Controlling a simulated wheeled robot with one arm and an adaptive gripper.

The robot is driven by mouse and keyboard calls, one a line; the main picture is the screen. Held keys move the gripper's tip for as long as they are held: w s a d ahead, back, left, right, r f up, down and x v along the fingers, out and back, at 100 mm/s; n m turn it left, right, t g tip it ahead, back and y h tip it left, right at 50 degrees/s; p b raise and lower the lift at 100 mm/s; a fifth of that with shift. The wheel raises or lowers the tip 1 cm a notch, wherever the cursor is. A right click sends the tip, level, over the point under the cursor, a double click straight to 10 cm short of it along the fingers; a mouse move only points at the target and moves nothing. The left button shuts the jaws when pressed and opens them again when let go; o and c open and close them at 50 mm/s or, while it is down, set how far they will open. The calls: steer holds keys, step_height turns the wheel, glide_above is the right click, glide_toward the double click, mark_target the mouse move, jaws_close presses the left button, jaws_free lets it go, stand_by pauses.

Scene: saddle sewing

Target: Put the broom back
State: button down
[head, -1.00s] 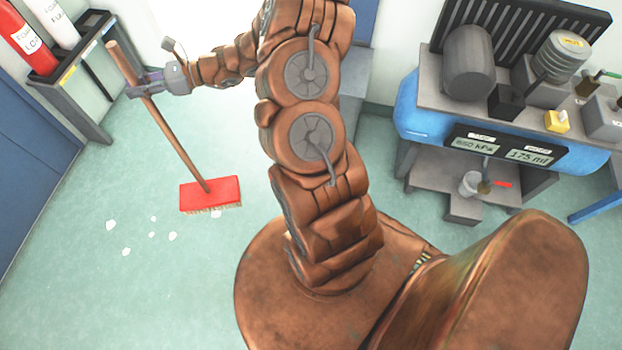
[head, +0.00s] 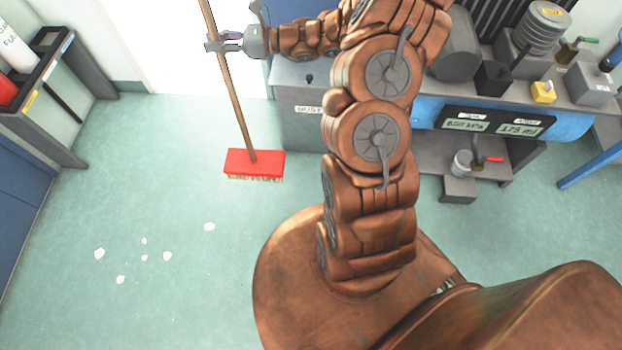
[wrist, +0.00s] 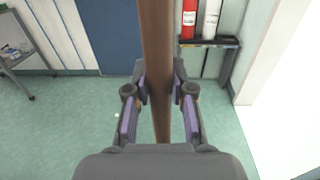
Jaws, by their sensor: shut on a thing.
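The broom has a long brown wooden handle (head: 233,95) and a red head (head: 255,163) with pale bristles. In the head view it stands nearly upright, its handle leaning slightly left at the top, and the top end is cut off by the frame. I cannot tell whether the bristles touch the floor. My gripper (head: 213,42) is shut around the upper handle. In the wrist view the handle (wrist: 156,60) runs vertically between the fingers of my gripper (wrist: 158,85). The broom head is hidden there.
A dark rack (head: 45,95) with red and white cylinders stands at the left. A grey cabinet (head: 300,125) stands right of the broom, beside a bench with gauges (head: 495,123). White scraps (head: 168,256) lie on open green floor. A bright doorway (head: 170,45) is behind.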

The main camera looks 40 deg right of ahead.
steer(key=s+d+f+b, duration=0.3)
steer(key=d+f+b, duration=0.1)
steer(key=d+b, duration=0.4)
steer(key=s+d+f+b, duration=0.3)
steer(key=d+f+b, duration=0.2)
steer(key=d+b, duration=0.25)
steer(key=s+d+f+b, duration=1.2)
steer(key=s+b, duration=0.1)
steer(key=b, duration=0.3)
steer(key=shift+s+b, duration=0.25)
steer(key=shift+b, duration=0.15)
steer(key=w+a+f+b, duration=0.2)
steer(key=w+b, duration=0.1)
steer(key=w, duration=0.4)
steer(key=w+a+f+b, duration=0.2)
steer(key=w+a+b, duration=0.1)
steer(key=w, duration=0.5)
steer(key=shift+a+f+b, duration=0.35)
steer(key=shift+f+b, duration=0.05)
steer(key=shift+b, duration=0.4)
steer(key=c, duration=1)
jaws_free()
steer(key=shift+f, duration=0.15)
